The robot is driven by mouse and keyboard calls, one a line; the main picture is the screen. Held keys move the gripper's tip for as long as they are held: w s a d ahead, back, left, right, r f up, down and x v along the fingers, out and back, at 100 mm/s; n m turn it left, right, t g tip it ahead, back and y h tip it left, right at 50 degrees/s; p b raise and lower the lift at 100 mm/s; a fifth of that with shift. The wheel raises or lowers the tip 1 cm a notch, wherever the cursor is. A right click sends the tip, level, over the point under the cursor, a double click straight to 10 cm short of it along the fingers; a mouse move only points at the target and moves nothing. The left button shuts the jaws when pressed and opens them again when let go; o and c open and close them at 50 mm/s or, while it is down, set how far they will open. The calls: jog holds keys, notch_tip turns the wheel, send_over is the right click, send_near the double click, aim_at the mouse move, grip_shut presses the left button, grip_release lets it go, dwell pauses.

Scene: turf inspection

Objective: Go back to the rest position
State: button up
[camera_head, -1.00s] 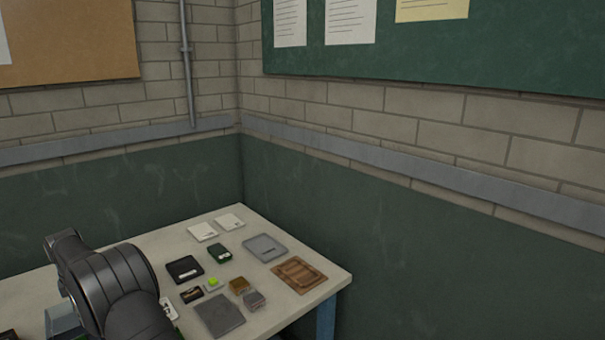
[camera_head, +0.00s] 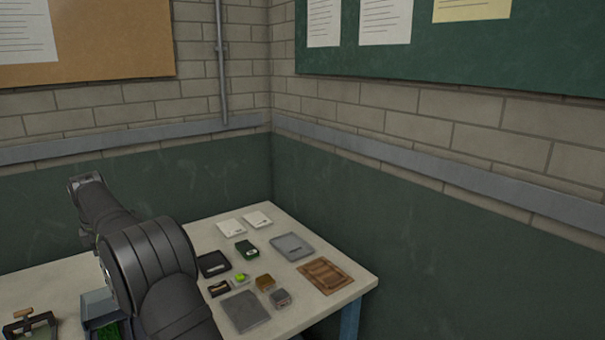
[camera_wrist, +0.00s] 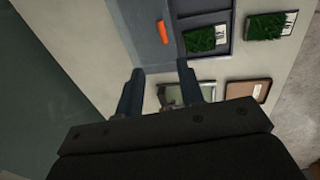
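My gripper (camera_wrist: 160,78) shows in the wrist view with its two dark fingers apart and nothing visible held between them. It is above the table (camera_wrist: 88,38), which lies below the fingers. In the head view my dark arm covers the lower left part of the table (camera_head: 62,282), and the fingers cannot be made out there.
The wrist view shows a blue-grey tray (camera_wrist: 143,35), an orange piece (camera_wrist: 163,32) and green turf samples (camera_wrist: 205,38), (camera_wrist: 266,25). The head view shows a brown wooden tray (camera_head: 325,275), a grey plate (camera_head: 245,311) and several small boxes. Walls stand behind the table.

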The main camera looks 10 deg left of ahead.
jog(key=f, duration=0.4)
jog(key=w+a+f, duration=0.1)
jog(key=f, duration=0.8)
jog(key=shift+w+a+f, duration=0.35)
jog(key=shift+w+a, duration=0.05)
jog(key=shift+s+d+r, duration=0.2)
jog(key=shift+s+d, duration=0.2)
jog(key=shift+s, duration=0.05)
jog(key=shift+o, duration=1.2)
jog(key=o, duration=1.1)
jog(key=shift+y, duration=0.5)
jog(key=r, duration=0.2)
jog(key=d+r, duration=0.1)
jog(key=r, duration=0.2)
jog(key=w+r, duration=0.1)
jog(key=r, duration=0.1)
jog(key=shift+d+r, duration=0.3)
jog(key=shift+r, duration=0.1)
jog(key=shift+c, duration=0.2)
jog(key=shift+o, duration=0.7)
jog(key=d+r+y, duration=0.1)
jog(key=d+r, duration=0.2)
jog(key=r, duration=0.7)
jog(key=shift+r+y, duration=0.35)
jog(key=shift+y, duration=0.05)
jog(key=s+x, duration=0.1)
jog(key=x, duration=0.8)
jog(key=shift+w+a+f, duration=0.15)
jog(key=shift+w+f, duration=0.05)
jog(key=shift+w, duration=0.05)
